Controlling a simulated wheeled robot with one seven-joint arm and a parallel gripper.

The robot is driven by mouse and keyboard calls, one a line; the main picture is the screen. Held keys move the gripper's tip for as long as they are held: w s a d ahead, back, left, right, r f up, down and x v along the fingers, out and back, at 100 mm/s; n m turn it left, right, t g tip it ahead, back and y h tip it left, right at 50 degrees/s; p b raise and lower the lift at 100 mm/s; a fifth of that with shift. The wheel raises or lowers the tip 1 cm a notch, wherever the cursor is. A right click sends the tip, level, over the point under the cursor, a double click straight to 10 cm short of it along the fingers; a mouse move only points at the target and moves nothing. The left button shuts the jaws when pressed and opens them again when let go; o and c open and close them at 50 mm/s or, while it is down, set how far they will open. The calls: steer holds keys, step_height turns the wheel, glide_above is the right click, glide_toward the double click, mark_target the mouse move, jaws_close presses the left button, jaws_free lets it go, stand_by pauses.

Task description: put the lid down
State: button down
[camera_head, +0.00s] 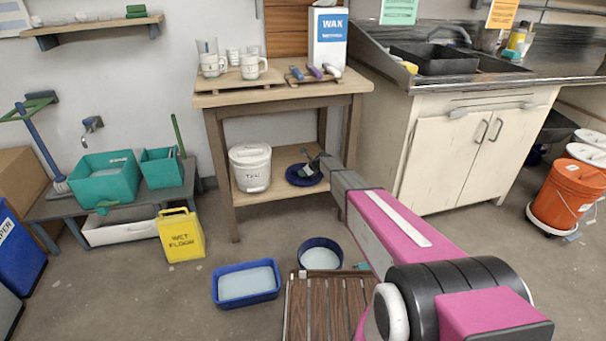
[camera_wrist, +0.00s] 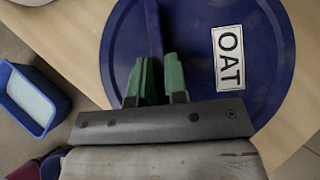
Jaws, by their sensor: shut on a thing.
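A round dark-blue lid (camera_head: 303,177) is at the lower shelf of the wooden table, right of a white lidded bucket (camera_head: 250,170). In the wrist view the lid (camera_wrist: 195,28) fills much of the picture and bears a white label reading OAT. My gripper (camera_wrist: 158,75) has green fingertips and is shut on the lid's raised blue grip bar. In the head view my gripper (camera_head: 316,163) is at the lid, partly hiding it. The lid looks level and lies over the shelf board (camera_wrist: 70,38); I cannot tell whether it touches the board.
The table's right legs (camera_head: 352,135) stand close to my arm. Its top (camera_head: 285,92) holds mugs and a WAX box (camera_head: 327,38). A blue tub (camera_head: 245,284), a round blue bucket (camera_head: 320,254) and a wooden slatted platform (camera_head: 325,310) are on the floor in front.

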steer(key=shift+f, duration=0.2)
steer(key=c, duration=1.1)
jaws_free()
steer(key=shift+c, duration=0.2)
steer(key=shift+r, duration=0.1)
steer(key=shift+s+d+r, duration=0.2)
steer(key=shift+d+r, duration=0.1)
steer(key=shift+r, duration=0.1)
steer(key=v, duration=1)
steer(key=s+d+r+n+g+h, duration=0.1)
steer(key=s+d+r+n, duration=0.3)
steer(key=s, duration=1.3)
steer(key=s+d+r+n+g+h, duration=0.2)
steer(key=s+d+r+n+h, duration=0.2)
steer(key=s+n, duration=0.8)
steer(key=s+d+r+n+g+h, duration=0.1)
steer(key=s+d+r+n, duration=0.4)
steer(key=s, duration=1.6)
steer(key=d+n+h, duration=0.1)
steer(key=n, duration=0.1)
steer(key=shift+s+d+r+n+h, duration=0.35)
steer(key=shift+s+d+n+h, duration=0.05)
